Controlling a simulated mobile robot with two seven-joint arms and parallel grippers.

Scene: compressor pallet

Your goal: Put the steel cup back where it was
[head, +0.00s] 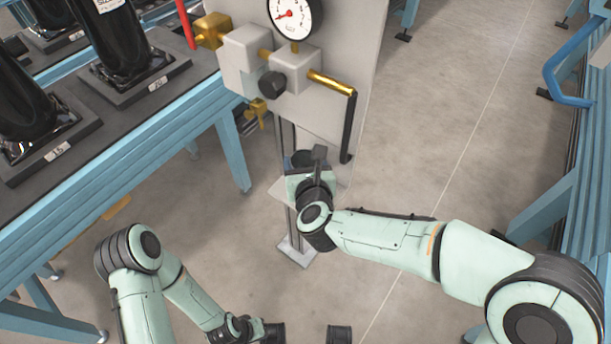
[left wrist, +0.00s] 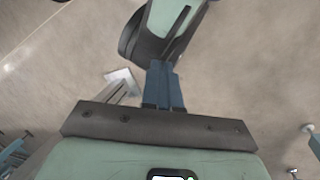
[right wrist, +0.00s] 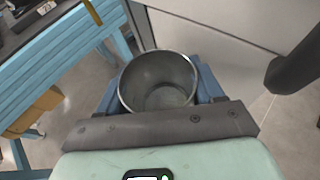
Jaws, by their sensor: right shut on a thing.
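The steel cup (right wrist: 158,72) is upright between the blue fingers of my right gripper (right wrist: 160,88) in the right wrist view. I look into its open mouth and its inside looks empty. In the head view my right gripper (head: 306,168) is below the gauge panel, by a small grey shelf (head: 341,188) on a post; the cup is mostly hidden there. I cannot tell whether the cup touches the shelf. My left gripper (left wrist: 163,88) has its blue fingers together with nothing between them in the left wrist view, low and away from the cup.
A grey panel (head: 347,75) carries a pressure gauge (head: 295,14), a brass pipe (head: 330,84) and a black lever (head: 348,128) above the right gripper. A blue bench (head: 130,150) with black cylinders stands at left, blue framing (head: 568,190) at right. Open floor lies between.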

